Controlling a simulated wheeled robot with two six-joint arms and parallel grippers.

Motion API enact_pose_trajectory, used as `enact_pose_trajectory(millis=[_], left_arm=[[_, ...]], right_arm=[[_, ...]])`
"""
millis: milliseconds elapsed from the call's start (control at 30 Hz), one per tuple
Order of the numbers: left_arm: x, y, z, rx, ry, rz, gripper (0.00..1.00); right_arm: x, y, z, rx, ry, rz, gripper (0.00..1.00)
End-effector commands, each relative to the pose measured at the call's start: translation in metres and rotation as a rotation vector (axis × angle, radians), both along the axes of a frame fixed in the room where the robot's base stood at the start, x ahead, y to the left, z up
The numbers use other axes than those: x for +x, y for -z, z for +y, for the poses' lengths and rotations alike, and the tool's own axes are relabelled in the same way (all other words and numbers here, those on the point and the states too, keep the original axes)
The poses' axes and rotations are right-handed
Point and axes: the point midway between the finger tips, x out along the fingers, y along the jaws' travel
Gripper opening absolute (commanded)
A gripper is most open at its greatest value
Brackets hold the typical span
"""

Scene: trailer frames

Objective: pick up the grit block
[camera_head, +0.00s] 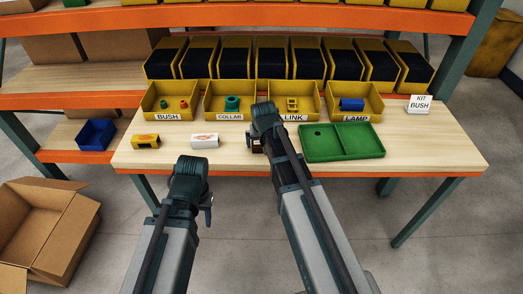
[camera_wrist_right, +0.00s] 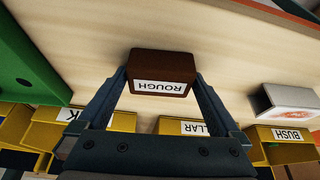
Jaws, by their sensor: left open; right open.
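The dark brown block (camera_wrist_right: 160,58), labelled ROUGH, lies on the wooden bench top. In the right wrist view it is between the fingertips of my right gripper (camera_wrist_right: 159,78), which is open with one finger on each side. I cannot tell whether the fingers touch it. In the head view my right arm hides most of the block, and only a bit of dark brown (camera_head: 257,149) shows beside the right gripper (camera_head: 264,135). My left gripper (camera_head: 208,208) is open and empty, in front of the bench's front edge.
A white block (camera_head: 205,141) and a yellow block (camera_head: 145,141) lie left of the brown block. A green tray (camera_head: 362,141) is close on its right. Yellow bins labelled BUSH (camera_head: 167,116), COLLAR, LINK and LAMP stand behind. A KIT BUSH card (camera_head: 420,104) stands at right.

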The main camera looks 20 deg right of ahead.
Motion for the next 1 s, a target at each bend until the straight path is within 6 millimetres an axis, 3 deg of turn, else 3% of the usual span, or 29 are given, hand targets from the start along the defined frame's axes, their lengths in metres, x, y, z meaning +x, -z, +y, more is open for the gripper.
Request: enact_pose_trajectory(millis=[167, 567, 1000], left_arm=[[0.0000, -0.0012, 0.0000, 0.000, 0.000, 0.000, 0.50], [0.0000, -0.0012, 0.0000, 0.000, 0.000, 0.000, 0.50], [0.0000, -0.0093, 0.0000, 0.000, 0.000, 0.000, 0.50]], right_arm=[[-0.0002, -0.0012, -0.0001, 0.000, 0.000, 0.000, 1.00], [-0.0003, -0.0013, 0.0000, 0.000, 0.000, 0.000, 0.29], [-0.0002, -0.0093, -0.0006, 0.000, 0.000, 0.000, 0.29]])
